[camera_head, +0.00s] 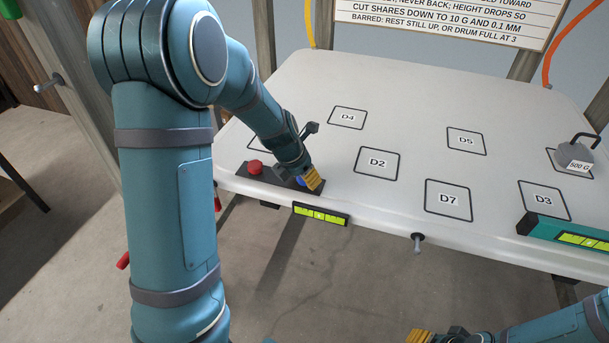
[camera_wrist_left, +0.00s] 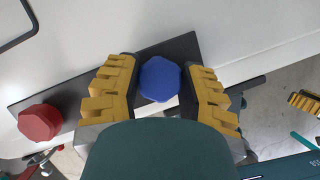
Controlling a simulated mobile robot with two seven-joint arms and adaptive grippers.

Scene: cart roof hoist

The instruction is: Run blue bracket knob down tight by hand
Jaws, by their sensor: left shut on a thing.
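The blue knob (camera_wrist_left: 159,79) is faceted and sits on a dark bracket plate (camera_wrist_left: 88,98) on the white roof panel. In the head view it is mostly hidden, with a little blue (camera_head: 300,182) showing by my fingers. My left gripper (camera_head: 314,180) is over it from above. In the left wrist view its yellow fingers (camera_wrist_left: 161,68) stand on either side of the knob, shut on it.
A red knob (camera_head: 255,167) sits on the same plate, left of the blue one. A green level (camera_head: 320,215) is at the panel's front edge, and a teal level (camera_head: 570,233) at the right. A 500 G weight (camera_head: 575,155) stands at right. The marked squares between are empty.

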